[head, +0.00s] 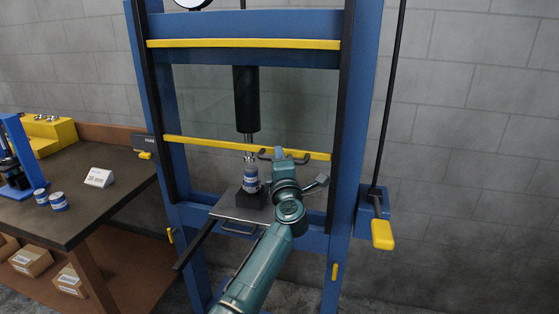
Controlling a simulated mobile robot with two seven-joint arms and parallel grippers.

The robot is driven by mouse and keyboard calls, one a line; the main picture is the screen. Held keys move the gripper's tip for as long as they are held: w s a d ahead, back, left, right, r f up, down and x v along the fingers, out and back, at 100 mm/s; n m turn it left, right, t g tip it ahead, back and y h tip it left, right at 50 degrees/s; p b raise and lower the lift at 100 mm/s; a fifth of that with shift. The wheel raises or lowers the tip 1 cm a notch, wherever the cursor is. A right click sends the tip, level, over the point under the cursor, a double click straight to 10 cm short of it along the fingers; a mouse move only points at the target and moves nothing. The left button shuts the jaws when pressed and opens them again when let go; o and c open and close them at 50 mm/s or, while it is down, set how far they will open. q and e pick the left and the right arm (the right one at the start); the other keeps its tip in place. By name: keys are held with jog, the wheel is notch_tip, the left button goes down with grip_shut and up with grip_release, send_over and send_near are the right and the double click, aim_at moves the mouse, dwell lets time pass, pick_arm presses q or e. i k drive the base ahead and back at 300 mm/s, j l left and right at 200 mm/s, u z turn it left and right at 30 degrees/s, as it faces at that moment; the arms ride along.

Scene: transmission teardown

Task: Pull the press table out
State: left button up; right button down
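The press table (229,208) is a flat grey plate low in the blue press frame (354,120). A thin handle (238,231) hangs at its front edge. A dark block with a blue-and-white cylinder (251,178) stands on the plate, under the black press ram (246,100). My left gripper (284,154) is above and right of the table, in front of the yellow lower bar. Its dark fingers look spread apart, with nothing between them. My teal forearm covers the table's right side. My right gripper is out of view.
A dark rail (196,244) juts forward at the table's left. A yellow-ended lever (382,234) hangs on the press's right side. A workbench (92,215) at left holds a blue tool, small cylinders and a white sign (98,177). Boxes sit on its lower shelf.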

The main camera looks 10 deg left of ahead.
aim_at(256, 211)
jog(key=k+l, duration=0.2)
jog(key=k, duration=0.2)
jog(key=k+l, duration=0.2)
jog(key=k, duration=0.2)
